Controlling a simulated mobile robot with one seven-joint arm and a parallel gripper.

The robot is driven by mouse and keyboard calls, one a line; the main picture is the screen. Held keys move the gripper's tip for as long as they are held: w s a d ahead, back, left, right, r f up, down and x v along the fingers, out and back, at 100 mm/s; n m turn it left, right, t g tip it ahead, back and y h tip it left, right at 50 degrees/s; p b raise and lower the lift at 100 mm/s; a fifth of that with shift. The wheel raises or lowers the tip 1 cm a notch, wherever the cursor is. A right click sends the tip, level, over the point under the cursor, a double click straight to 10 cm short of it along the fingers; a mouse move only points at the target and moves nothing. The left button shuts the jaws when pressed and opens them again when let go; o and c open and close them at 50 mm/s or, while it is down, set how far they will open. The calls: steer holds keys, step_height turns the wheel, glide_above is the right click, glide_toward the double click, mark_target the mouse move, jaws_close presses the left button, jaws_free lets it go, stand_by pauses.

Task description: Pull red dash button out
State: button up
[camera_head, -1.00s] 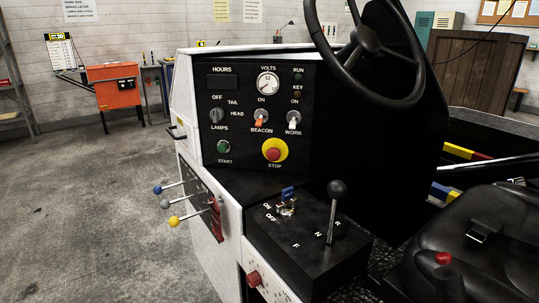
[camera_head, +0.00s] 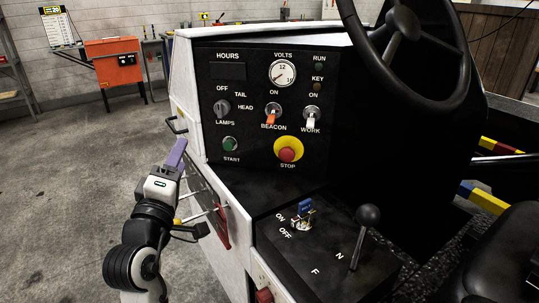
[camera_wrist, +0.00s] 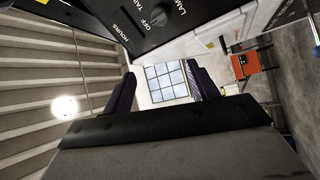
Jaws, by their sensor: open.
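The red dash button is the round red STOP button (camera_head: 288,154) on a yellow round base, low on the right of the black dash panel (camera_head: 232,171). It is out of the wrist view. My gripper (camera_head: 179,153) is left of the panel, beside the white side wall, well apart from the button, with its purple fingers pointing up. In the wrist view my gripper (camera_wrist: 163,85) shows two dark fingers spread apart with nothing between them. The panel's lamps knob (camera_wrist: 156,15) shows at the top of that view.
The steering wheel (camera_head: 404,26) is up and right of the panel. A black-knobbed lever (camera_head: 369,214) and a blue-tagged key switch (camera_head: 303,207) stand on the lower console. A green START button (camera_head: 230,144) and toggles are near the STOP button. Open floor lies left.

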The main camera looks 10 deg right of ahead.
mark_target(284, 157)
steer(key=d+f+g+h, duration=0.2)
steer(key=d, duration=0.2)
steer(key=d+f+m+g+h, duration=0.1)
steer(key=d+f+g+h, duration=0.1)
steer(key=d+g, duration=0.1)
steer(key=s+d+f+g+h, duration=0.1)
steer(key=d+f+g+h, duration=0.1)
steer(key=d, duration=0.4)
steer(key=shift+f+m+g, duration=0.3)
steer(key=shift+f, duration=0.1)
steer(key=shift+w+d+f+p, duration=0.1)
steer(key=shift+d+p, duration=0.2)
steer(key=shift+d, duration=0.05)
steer(key=p+x, duration=0.2)
steer(key=x, duration=1.1)
steer(key=shift+d, duration=0.1)
jaws_close()
steer(key=shift+s+a+p, duration=0.35)
steer(key=shift+s+p, duration=0.25)
steer(key=shift+s, duration=0.2)
steer(key=shift+f, duration=0.1)
